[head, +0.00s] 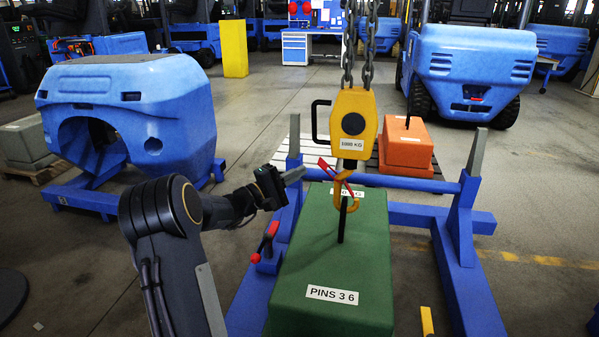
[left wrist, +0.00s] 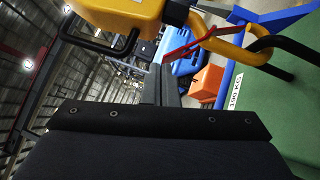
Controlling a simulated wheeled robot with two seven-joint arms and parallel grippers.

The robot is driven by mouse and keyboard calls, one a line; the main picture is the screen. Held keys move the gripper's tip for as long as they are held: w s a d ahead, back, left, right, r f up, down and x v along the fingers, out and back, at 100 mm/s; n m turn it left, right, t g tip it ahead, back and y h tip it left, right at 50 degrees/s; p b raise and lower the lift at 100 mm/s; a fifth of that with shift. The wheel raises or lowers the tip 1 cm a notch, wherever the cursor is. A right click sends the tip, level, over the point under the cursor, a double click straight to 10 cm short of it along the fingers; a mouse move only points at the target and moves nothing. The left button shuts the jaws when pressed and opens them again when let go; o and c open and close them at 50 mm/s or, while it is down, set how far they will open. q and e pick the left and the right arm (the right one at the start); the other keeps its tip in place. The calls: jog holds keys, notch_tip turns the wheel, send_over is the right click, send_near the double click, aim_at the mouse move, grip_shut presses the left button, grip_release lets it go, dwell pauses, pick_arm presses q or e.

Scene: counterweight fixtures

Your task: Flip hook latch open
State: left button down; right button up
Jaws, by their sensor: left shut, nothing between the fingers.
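The yellow crane hook (head: 339,190) hangs below its yellow hook block (head: 352,122). A red latch (head: 326,167) sits at the hook, one end sticking out up and to the left. A black lifting eye (head: 343,222) rises from the green counterweight (head: 322,262) into the hook. My left gripper (head: 300,173) is shut and empty, just left of the latch, with a small gap. The left wrist view shows the shut fingers (left wrist: 168,85), the red latch (left wrist: 192,43) and the yellow hook (left wrist: 235,47). My right gripper is not in view.
A blue stand (head: 463,230) surrounds the green counterweight. A red-handled lever (head: 268,240) is on its left side. A black handle (head: 318,122) juts from the block. Chains (head: 368,45) hang above. An orange weight (head: 406,145) stands behind. Open floor lies to the right.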

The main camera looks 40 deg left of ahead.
pick_arm(q)
jog(key=s+a+f+n+t+y+p, duration=0.1)
jog(key=f+n+t+p, duration=0.1)
jog(key=f, duration=0.3)
jog(key=s+a+f+n+t+y+p, duration=0.1)
jog(key=s+f+n+t+y+p, duration=0.1)
jog(key=f+n+p, duration=0.3)
jog(key=shift+s+a+f+t, duration=0.2)
jog(key=shift+s+f+t, duration=0.1)
jog(key=shift+f, duration=0.15)
jog(key=shift+w, duration=0.15)
jog(key=b, duration=0.2)
send_near(322, 163)
jog(key=w+a, duration=0.2)
jog(key=w, duration=0.3)
jog(key=shift+w+d+r, duration=0.25)
jog(key=shift+d+r, duration=0.2)
jog(key=shift+r, duration=0.15)
jog(key=shift+w+d+r, duration=0.25)
jog(key=shift+d+r, duration=0.25)
jog(key=shift+r, duration=0.15)
jog(key=shift+r, duration=0.1)
